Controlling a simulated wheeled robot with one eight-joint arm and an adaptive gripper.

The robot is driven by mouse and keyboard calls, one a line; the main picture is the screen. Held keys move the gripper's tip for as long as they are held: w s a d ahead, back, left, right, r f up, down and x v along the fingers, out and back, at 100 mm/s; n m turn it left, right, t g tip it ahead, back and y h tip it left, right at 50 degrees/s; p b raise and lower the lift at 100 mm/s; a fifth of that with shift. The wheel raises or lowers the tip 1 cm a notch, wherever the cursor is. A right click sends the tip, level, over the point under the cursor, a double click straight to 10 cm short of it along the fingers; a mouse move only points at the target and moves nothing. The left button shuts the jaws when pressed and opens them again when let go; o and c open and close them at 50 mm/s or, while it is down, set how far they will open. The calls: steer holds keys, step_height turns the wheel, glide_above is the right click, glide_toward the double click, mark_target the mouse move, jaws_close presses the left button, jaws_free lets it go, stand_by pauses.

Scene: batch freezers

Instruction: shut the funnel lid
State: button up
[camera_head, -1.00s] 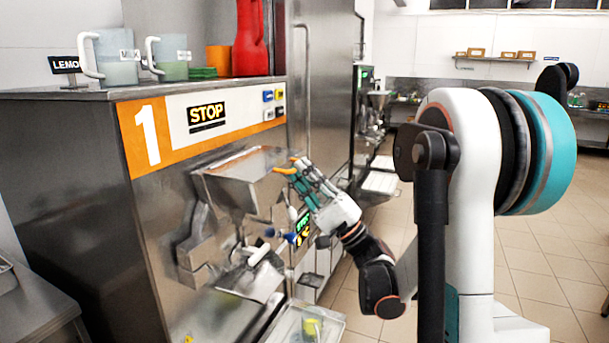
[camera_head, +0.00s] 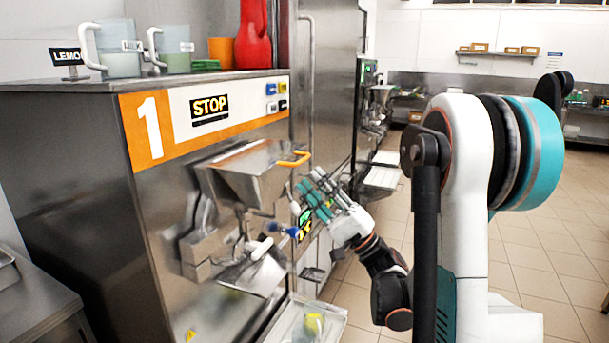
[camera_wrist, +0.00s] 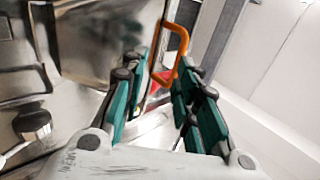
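The steel funnel (camera_head: 258,187) sticks out from the front of machine 1. Its flat steel lid (camera_head: 252,156) appears to lie across the funnel top, with an orange handle (camera_head: 292,159) at its right edge. My gripper (camera_head: 310,184) is just right of and below the handle, apart from it in the head view. In the wrist view my gripper's (camera_wrist: 158,80) teal fingers are spread and nothing shows held between them. The orange handle (camera_wrist: 184,45) appears just beyond the fingertips, beside the lid's steel surface (camera_wrist: 105,38). Any small gap under the lid cannot be made out.
Pitchers (camera_head: 118,60), an orange cup (camera_head: 221,52) and a red container (camera_head: 252,40) stand on the machine top. A tray (camera_head: 304,322) with a yellow-green item is below the funnel. A tall steel unit (camera_head: 328,80) stands behind. The floor at right is open.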

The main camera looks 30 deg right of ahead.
steer(key=v, duration=0.8)
steer(key=shift+s+r, duration=0.1)
steer(key=shift+r, duration=0.05)
